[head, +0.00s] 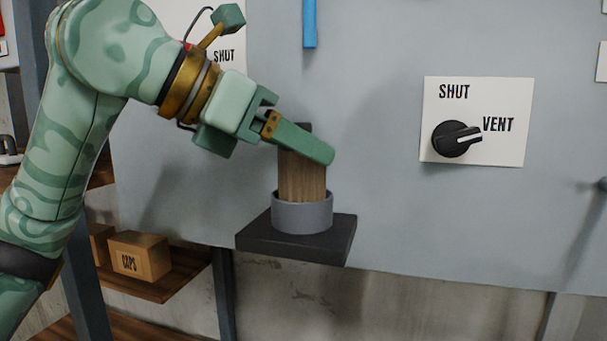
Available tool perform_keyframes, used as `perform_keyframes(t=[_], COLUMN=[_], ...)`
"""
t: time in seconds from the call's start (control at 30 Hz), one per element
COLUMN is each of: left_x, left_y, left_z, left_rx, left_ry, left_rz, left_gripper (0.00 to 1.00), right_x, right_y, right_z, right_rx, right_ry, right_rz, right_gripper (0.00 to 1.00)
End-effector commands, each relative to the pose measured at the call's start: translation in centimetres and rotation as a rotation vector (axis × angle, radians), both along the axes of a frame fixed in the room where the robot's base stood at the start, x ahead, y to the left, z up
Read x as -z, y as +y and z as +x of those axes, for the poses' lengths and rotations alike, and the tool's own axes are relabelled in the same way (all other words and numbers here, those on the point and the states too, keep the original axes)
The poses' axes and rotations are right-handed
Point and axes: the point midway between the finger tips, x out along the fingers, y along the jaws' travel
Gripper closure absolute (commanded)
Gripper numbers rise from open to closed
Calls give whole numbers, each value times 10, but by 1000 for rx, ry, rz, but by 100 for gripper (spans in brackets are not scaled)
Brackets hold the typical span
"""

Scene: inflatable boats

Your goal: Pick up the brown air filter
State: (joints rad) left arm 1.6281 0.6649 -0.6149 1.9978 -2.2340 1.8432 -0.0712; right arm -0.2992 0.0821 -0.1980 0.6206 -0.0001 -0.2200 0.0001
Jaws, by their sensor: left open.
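The brown air filter (302,183) stands upright in a grey round cup (302,216) on a dark square shelf (293,250) fixed to the panel. My left gripper (318,148) reaches in from the upper left at the filter's upper part. It is open. Its near finger crosses in front of the filter and hides part of it. The other finger is mostly hidden, so I cannot tell whether either touches the filter. My right gripper is not in view.
A pale blue-grey panel (380,220) stands behind the shelf. A black knob (456,139) on a white plate points to VENT at right. A blue strip (310,22) hangs above. A box marked CAPS (139,257) sits on a wooden shelf at lower left.

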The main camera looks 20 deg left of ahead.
Motion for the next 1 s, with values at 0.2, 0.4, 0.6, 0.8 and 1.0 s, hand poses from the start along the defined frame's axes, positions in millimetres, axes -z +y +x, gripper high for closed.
perform_keyframes(t=[0.2, 0.4, 0.6, 0.8, 1.0], left_x=[0, 0, -4, -26, -69], left_y=[0, 0, 1, 0, 13], left_z=[0, 0, 0, 0, -29], left_rx=[0, 0, 0, -1, -3], left_ry=[0, -1, -2, -6, -11], left_rz=[0, -1, -1, 0, -1], left_gripper=[75, 77, 77, 77, 77], right_x=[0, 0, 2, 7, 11], right_y=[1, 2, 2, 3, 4], right_z=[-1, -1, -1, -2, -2], right_rx=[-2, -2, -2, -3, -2], right_ry=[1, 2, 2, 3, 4], right_rz=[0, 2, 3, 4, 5], right_gripper=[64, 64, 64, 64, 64])
